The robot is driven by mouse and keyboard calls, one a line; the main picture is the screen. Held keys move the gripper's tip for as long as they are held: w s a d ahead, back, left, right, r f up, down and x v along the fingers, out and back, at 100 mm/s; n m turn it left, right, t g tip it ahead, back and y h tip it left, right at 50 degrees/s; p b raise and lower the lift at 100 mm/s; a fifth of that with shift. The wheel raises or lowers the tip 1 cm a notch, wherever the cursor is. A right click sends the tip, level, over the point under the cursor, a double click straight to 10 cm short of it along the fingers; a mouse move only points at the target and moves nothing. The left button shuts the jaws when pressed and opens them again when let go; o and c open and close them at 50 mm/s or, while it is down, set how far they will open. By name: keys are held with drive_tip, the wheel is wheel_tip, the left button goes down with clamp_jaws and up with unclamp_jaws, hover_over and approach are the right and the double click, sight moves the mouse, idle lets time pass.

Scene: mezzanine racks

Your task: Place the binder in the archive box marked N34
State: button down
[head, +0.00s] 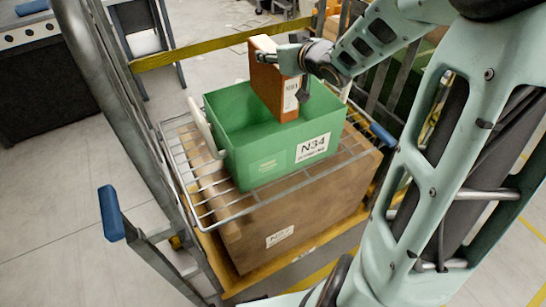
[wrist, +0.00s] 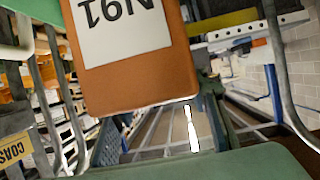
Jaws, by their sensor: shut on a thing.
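The binder (head: 268,75) is orange-brown with a white spine label and stands nearly upright in my gripper (head: 291,73). My gripper is shut on its upper part. In the wrist view the binder (wrist: 130,85) fills the upper middle, its label reading N91 upside down. The green archive box (head: 262,165) is open-topped, with a white N34 label on its front. The binder's lower end shows against the box opening. I cannot tell how far it is inside or above the rim.
The green box stands on a wire shelf (head: 190,170) over a brown box (head: 290,235). Metal posts with blue ends (head: 112,213) flank it. A yellow rail (head: 195,50) runs behind. Open floor (head: 50,200) lies to the left.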

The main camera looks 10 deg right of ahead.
sight(291, 109)
wheel_tip(291, 109, down, 6)
drive_tip(key=b, duration=0.4)
wheel_tip(291, 109, down, 10)
drive_tip(key=b, duration=0.5)
drive_tip(key=shift+r, duration=0.15)
drive_tip(key=shift+f+b, duration=0.65)
drive_tip(key=shift+b, duration=0.05)
drive_tip(key=c, duration=1.1)
unclamp_jaws()
drive_tip(key=shift+c, duration=0.2)
drive_tip(key=shift+r, duration=0.1)
drive_tip(key=shift+r+p, duration=0.3)
drive_tip(key=shift+p, duration=0.05)
drive_tip(key=p+v, duration=0.2)
drive_tip(key=v, duration=0.3)
drive_tip(key=p+v, duration=0.2)
drive_tip(key=v, duration=0.3)
drive_tip(key=shift+s+d+r, duration=0.2)
drive_tip(key=shift+s+r, duration=0.05)
drive_tip(key=shift+r, duration=0.15)
drive_tip(key=shift+s+d+r+p, duration=0.15)
drive_tip(key=shift+s+p, duration=0.25)
drive_tip(key=shift+s, duration=0.3)
